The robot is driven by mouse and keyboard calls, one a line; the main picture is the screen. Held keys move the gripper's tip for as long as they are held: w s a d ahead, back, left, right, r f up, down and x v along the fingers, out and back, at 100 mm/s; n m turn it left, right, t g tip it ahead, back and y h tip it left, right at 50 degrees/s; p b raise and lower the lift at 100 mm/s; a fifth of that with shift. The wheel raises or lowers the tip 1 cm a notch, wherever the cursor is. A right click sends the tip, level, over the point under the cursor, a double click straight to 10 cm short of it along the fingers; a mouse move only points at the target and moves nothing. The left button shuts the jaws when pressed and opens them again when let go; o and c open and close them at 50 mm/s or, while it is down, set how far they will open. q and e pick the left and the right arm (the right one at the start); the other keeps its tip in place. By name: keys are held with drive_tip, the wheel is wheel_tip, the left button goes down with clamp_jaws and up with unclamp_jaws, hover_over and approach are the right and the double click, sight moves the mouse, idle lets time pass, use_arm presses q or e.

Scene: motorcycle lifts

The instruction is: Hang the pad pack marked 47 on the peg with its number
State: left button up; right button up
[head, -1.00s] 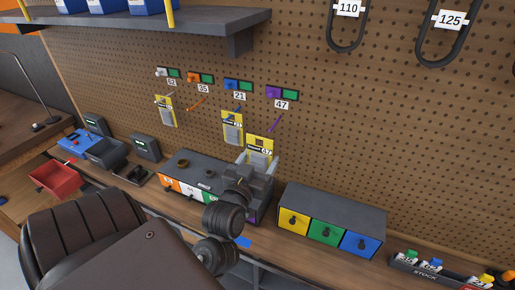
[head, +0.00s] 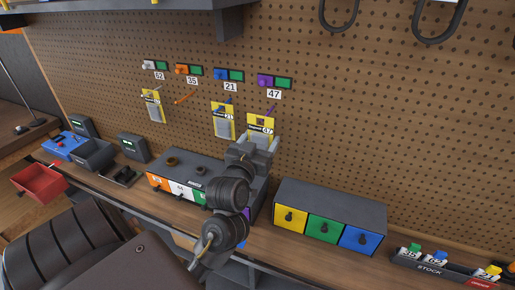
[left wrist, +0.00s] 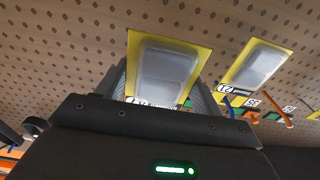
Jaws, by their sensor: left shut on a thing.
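My left gripper (head: 255,148) is shut on the lower part of a yellow pad pack marked 47 (head: 263,121) and holds it upright in front of the pegboard. The purple peg (head: 271,108) sits below the 47 label (head: 274,94). The pack's top edge is close to the peg's tip; I cannot tell whether they touch. In the left wrist view the held pack (left wrist: 165,70) appears upside down between the fingers, its label partly hidden. My right gripper is not in view.
The pack marked 21 (head: 223,121) hangs just left of the held one. The orange peg (head: 184,98) under 35 is bare. A grey drawer unit (head: 330,210) stands on the bench to the right. The board right of 47 is clear.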

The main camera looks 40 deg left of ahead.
use_arm(q)
drive_tip(key=w, duration=0.1)
drive_tip(key=w+a+b, duration=0.1)
drive_tip(key=w, duration=0.1)
drive_tip(key=w+f+b, duration=0.1)
drive_tip(key=shift+w+a, duration=0.2)
drive_tip(key=shift+a, duration=0.1)
idle(0.5)
idle(0.4)
drive_tip(key=o, duration=1.3)
drive_tip(key=shift+o, duration=0.2)
drive_tip(key=shift+f, duration=0.1)
